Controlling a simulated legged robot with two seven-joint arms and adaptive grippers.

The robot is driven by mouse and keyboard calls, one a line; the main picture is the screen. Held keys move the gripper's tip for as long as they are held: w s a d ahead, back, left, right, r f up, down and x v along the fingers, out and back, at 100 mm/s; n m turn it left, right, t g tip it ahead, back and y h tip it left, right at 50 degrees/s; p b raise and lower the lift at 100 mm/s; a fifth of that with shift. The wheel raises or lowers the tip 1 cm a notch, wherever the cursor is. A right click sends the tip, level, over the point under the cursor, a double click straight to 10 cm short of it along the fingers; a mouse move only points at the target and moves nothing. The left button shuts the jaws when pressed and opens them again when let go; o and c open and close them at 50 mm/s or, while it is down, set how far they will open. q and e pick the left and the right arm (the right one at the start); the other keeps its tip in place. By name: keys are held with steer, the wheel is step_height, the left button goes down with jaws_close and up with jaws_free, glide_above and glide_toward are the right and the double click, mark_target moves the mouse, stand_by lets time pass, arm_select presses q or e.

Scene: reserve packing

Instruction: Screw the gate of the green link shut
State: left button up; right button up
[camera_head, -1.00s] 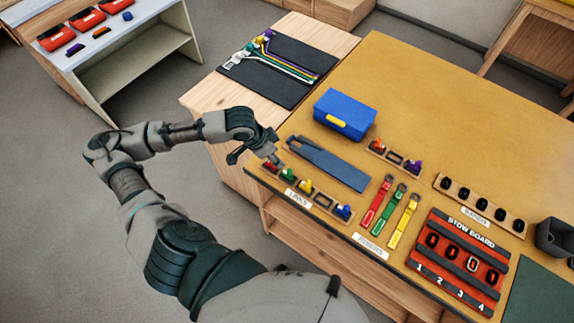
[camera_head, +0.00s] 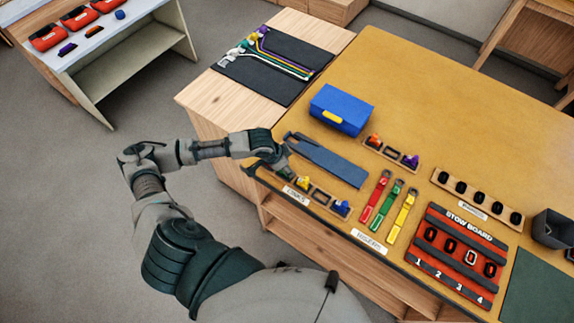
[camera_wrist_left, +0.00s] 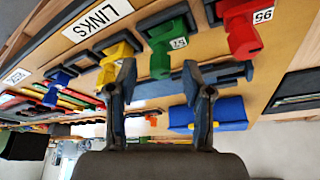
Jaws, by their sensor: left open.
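The green link (camera_wrist_left: 160,58) sits in the links rack in the left wrist view, between the yellow link (camera_wrist_left: 116,52) and the red link (camera_wrist_left: 240,34). It carries a small white number tag. My left gripper (camera_wrist_left: 160,72) is open and empty. In that view its two fingers appear on either side of the green link, but I cannot tell how far short of it they are. In the head view my left gripper (camera_head: 267,170) is over the rack's left end and hides the red and green links. The gate's state is not clear. My right gripper is not in view.
The yellow link (camera_head: 303,184) and blue link (camera_head: 341,208) stand farther along the rack. A dark blue strap (camera_head: 328,162) lies behind it, with a blue box (camera_head: 341,110) beyond. Red, green and yellow straps (camera_head: 388,208) and the stow board (camera_head: 457,258) are to the right.

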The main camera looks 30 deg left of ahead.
arm_select(q)
steer(key=shift+a, duration=0.15)
jaws_close()
steer(key=shift+r+m+p, duration=0.15)
steer(key=shift+m+p, duration=0.25)
steer(key=shift+p, duration=0.25)
steer(key=shift+w+m+g+h+p, duration=0.1)
steer(key=shift+m+g+h+p, duration=0.45)
steer(key=shift+m+p, duration=1)
steer(key=shift+m+g+h, duration=0.25)
steer(key=shift+m, duration=0.7)
steer(key=shift+f+m, duration=0.25)
steer(key=shift+m, duration=0.35)
